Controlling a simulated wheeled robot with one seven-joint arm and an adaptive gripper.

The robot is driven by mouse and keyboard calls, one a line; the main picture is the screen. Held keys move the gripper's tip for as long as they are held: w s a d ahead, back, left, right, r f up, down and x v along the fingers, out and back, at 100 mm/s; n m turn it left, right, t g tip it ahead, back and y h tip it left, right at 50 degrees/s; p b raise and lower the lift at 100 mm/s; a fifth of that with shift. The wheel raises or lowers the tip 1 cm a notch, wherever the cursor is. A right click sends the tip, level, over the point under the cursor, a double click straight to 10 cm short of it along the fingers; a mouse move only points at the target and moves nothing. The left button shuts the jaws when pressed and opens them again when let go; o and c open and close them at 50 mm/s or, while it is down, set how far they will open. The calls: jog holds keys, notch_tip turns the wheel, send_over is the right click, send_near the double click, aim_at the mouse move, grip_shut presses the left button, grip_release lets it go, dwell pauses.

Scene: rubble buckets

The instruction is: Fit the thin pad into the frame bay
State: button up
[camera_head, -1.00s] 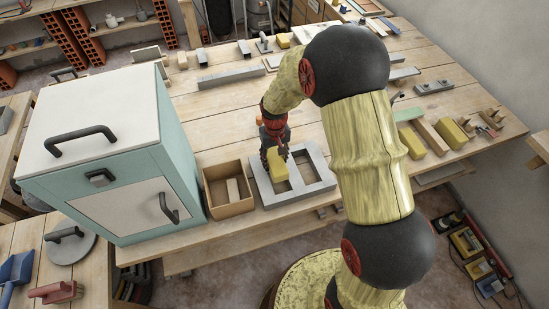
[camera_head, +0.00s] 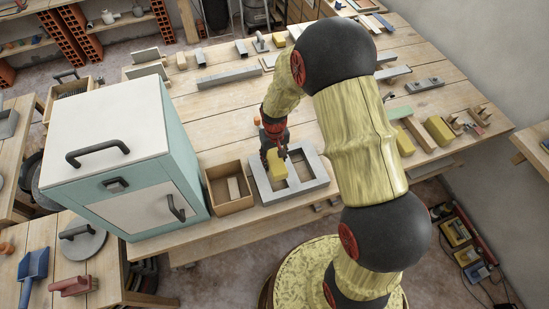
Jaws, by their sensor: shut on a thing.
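A grey frame (camera_head: 310,184) with two bays lies flat near the front edge of the wooden table. My gripper (camera_head: 275,155) points down over the frame's left bay and is shut on a yellow pad (camera_head: 277,167). The pad is at the left bay, and I cannot tell whether it is inside the bay or just above it. The right bay looks empty. My fingers and the pad hide part of the left bay and the frame's back edge.
An open wooden box (camera_head: 230,188) with a light block in it stands just left of the frame. A teal and white cabinet (camera_head: 118,150) stands further left. My arm covers the table's middle right. Several blocks, such as a yellow one (camera_head: 438,130), lie at the right.

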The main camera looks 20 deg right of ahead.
jog(key=shift+f+b, duration=1.8)
jog(key=shift+f, duration=0.95)
jog(key=shift+f, duration=0.1)
jog(key=shift+f+b, duration=0.7)
jog(key=shift+f, duration=0.35)
jog(key=shift+r+p, duration=0.4)
jog(key=shift+r, duration=0.15)
jog(key=shift+f, duration=0.15)
dwell(0.6)
